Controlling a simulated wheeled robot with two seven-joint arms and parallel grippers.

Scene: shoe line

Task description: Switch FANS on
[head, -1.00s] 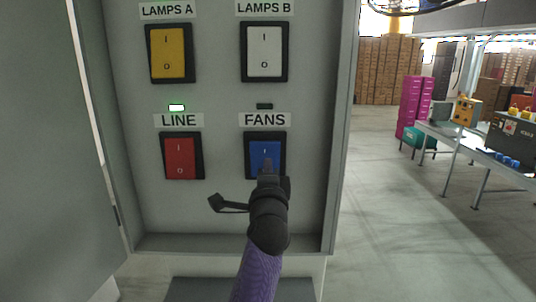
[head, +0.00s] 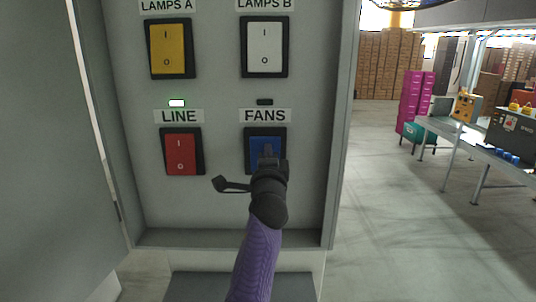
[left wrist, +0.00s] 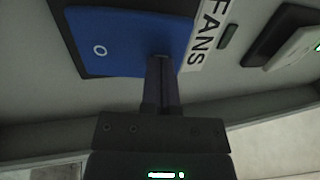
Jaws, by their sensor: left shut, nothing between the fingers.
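The blue FANS rocker switch (head: 256,144) sits at the lower right of the panel, in a black frame under the FANS label (head: 265,116). The small lamp (head: 265,102) above that label is dark. My left gripper (head: 267,152) is shut and empty, with its fingertips in front of the switch and hiding part of it. In the left wrist view the shut fingers (left wrist: 162,75) reach the blue rocker (left wrist: 125,42) at its edge nearest the FANS label, away from the O mark. I cannot tell whether they touch it. My right gripper is not in view.
The yellow LAMPS A switch (head: 171,49) and white LAMPS B switch (head: 264,47) are higher. Cabinet walls frame the panel; the open door (head: 50,150) stands left.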

